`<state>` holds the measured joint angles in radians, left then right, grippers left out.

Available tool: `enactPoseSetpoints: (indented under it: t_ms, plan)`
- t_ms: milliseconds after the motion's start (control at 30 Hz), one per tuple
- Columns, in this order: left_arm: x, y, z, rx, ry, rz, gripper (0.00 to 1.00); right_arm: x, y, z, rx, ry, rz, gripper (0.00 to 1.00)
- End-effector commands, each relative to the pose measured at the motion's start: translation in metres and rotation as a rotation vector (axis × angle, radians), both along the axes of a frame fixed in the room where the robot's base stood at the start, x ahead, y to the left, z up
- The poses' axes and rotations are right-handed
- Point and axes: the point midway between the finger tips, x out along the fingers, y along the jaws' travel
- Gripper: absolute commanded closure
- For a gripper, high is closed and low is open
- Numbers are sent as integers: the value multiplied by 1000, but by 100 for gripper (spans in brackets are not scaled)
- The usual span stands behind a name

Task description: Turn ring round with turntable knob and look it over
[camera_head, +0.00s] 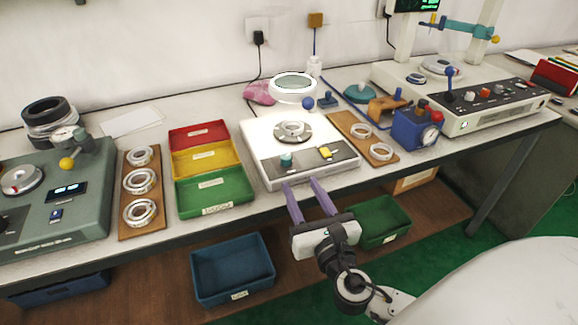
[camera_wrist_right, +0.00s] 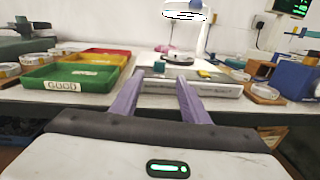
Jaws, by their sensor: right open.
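A bearing ring (camera_head: 293,129) lies on the round turntable (camera_head: 279,139) of the white inspection unit (camera_head: 262,177); the unit also shows in the right wrist view (camera_wrist_right: 190,88). A teal knob (camera_head: 286,160) stands at the unit's front left and shows in the right wrist view (camera_wrist_right: 159,66). A yellow switch (camera_head: 325,152) is at its front right. My right gripper (camera_head: 304,186) is open and empty, its purple fingers pointing at the unit's front edge, short of the knob. It shows close in the right wrist view (camera_wrist_right: 158,92). My left gripper is not in view.
Red, yellow and green trays (camera_head: 213,190) stand left of the unit. Wooden boards with rings stand at left (camera_head: 127,186) and right (camera_head: 375,138). A ring-shaped lamp (camera_head: 293,82) hangs behind the turntable. A blue device (camera_head: 416,128) is at right. Bins sit below the bench.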

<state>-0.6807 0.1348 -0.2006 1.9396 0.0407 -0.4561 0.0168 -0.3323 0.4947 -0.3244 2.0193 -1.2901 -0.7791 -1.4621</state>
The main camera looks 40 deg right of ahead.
Motion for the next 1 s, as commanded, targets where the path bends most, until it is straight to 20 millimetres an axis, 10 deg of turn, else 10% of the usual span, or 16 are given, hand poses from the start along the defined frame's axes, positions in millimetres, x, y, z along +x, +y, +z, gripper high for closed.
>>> enactPoseSetpoints:
  t_ms: [533, 1000]
  plan:
    - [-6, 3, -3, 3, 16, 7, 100, 83, -26, 1, -6, 0, -1, 59]
    - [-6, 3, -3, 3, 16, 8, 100, 96, -30, 0, -4, 2, 1, 60]
